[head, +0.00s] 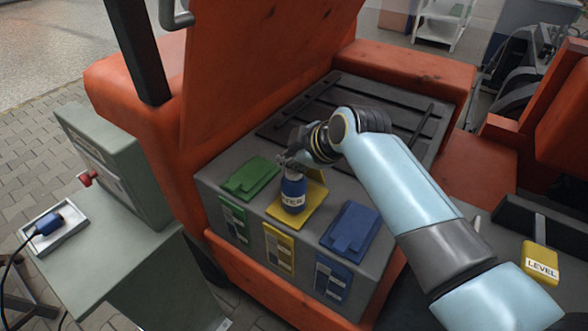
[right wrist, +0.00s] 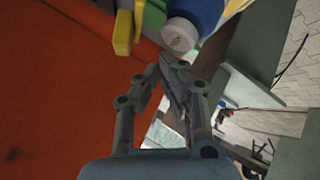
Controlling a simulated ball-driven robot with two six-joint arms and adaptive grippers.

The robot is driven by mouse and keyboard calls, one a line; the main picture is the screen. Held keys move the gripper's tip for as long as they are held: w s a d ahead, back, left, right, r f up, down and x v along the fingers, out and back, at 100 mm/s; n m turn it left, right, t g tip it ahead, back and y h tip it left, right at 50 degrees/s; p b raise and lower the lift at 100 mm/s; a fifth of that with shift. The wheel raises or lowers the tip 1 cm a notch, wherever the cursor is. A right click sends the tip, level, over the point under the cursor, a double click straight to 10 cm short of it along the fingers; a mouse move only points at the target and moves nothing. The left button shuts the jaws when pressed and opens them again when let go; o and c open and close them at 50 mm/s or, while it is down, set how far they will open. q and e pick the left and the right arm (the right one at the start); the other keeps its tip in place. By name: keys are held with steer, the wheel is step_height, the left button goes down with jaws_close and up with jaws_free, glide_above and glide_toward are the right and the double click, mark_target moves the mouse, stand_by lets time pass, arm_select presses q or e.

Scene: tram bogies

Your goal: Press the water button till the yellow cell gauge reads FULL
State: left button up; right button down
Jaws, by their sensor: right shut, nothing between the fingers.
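A blue bottle (head: 293,194) with a white label, partly readable as "TER", stands over the yellow cell lid (head: 312,211) on the grey battery box. In the right wrist view the blue bottle (right wrist: 206,10) shows a round white end (right wrist: 179,36). My right gripper (head: 290,160) is at the bottle's top in the head view; its fingers (right wrist: 172,62) are shut and empty, close to the white end. I cannot tell whether they touch it. The yellow gauge panel (head: 278,250) is on the box front; its reading is too small to tell. My left gripper is not in view.
A green lid (head: 250,178) and a blue lid (head: 350,229) flank the yellow one. A raised orange cover (head: 265,60) stands behind. A yellow LEVEL tool (head: 540,262) lies at the right. A grey cabinet (head: 110,160) with a blue plug (head: 48,224) is at the left.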

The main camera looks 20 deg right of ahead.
mark_target(292, 172)
steer(key=shift+f, duration=0.1)
stand_by(0.7)
steer(key=shift+f, duration=0.35)
steer(key=shift+f+b, duration=0.65)
steer(key=shift+f, duration=0.2)
stand_by(0.9)
steer(key=shift+r, duration=0.2)
steer(key=shift+r+p, duration=1.1)
steer(key=shift+p, duration=0.25)
step_height(292, 172, up, 5)
steer(key=p, duration=0.5)
steer(key=shift+r, duration=0.1)
